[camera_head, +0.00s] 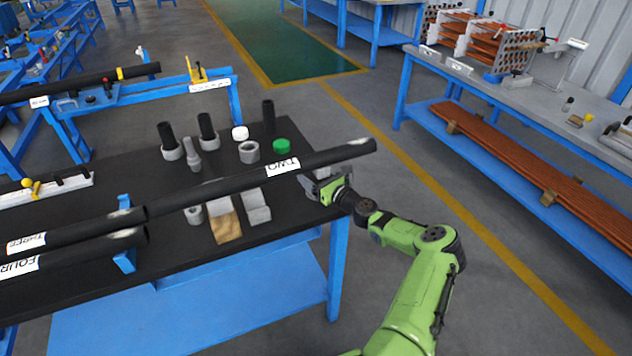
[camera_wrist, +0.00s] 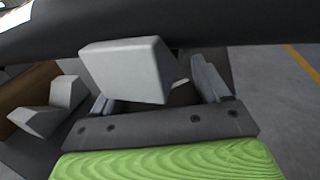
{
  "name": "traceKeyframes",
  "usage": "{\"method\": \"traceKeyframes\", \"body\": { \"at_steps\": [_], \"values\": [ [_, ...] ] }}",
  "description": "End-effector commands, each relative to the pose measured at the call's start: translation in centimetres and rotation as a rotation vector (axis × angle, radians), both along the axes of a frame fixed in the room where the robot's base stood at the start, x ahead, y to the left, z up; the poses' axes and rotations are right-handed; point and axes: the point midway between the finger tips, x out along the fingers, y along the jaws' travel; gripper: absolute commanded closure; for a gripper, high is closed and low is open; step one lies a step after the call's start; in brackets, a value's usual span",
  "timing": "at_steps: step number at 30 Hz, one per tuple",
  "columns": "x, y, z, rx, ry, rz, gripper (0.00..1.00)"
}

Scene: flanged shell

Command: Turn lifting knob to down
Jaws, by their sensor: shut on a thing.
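My gripper (camera_head: 322,186) is at the right end of the black table, just below the black pipe marked TWO (camera_head: 335,153). In the wrist view my gripper (camera_wrist: 158,82) is shut on a pale grey block (camera_wrist: 122,68), which sits between its fingers and hides part of the left one. The pipe (camera_wrist: 240,22) crosses the top of the wrist view, close behind the block. I cannot make out whether this block is the lifting knob. A yellow-topped knob (camera_head: 28,184) stands at the far left of the head view.
The black table (camera_head: 285,218) holds grey fittings (camera_head: 249,152), a green cap (camera_head: 282,146), a wooden block (camera_head: 225,228) and grey V-shaped blocks (camera_head: 256,206). Pipes THREE (camera_head: 90,228) and FOUR (camera_head: 90,252) lie at the left. Open floor (camera_head: 500,290) lies to the right.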

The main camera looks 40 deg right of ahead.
Motion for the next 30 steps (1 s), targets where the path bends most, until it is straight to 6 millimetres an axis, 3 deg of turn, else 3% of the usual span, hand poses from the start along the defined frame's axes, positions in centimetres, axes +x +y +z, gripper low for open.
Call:
{"method": "traceKeyframes", "body": {
  "at_steps": [15,30],
  "values": [
    [-0.1,0.5,-0.5,0.0,-0.008,0.419,0.55],
    [-0.2,0.9,0.0,0.0,-0.005,0.562,0.55]
  ]
}}
